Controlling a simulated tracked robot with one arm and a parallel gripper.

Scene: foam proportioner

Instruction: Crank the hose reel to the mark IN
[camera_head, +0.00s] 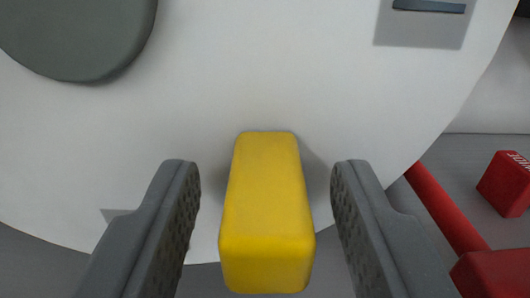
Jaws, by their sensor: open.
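A yellow block-shaped crank handle (266,215) stands out from the white round face of the hose reel (260,80), near its lower edge. My gripper (264,190) is open, with one dark grey finger on each side of the handle. A gap shows between each finger and the handle, so neither touches it. A dark grey round hub (75,30) is at the upper left of the reel face. I cannot read the mark IN in this view.
A grey plate with a dark bar (428,8) is at the upper right of the reel face. At the right are a red bar (445,208) and a red block with partly cut-off white lettering (508,185). Another red part (492,274) is at the lower right.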

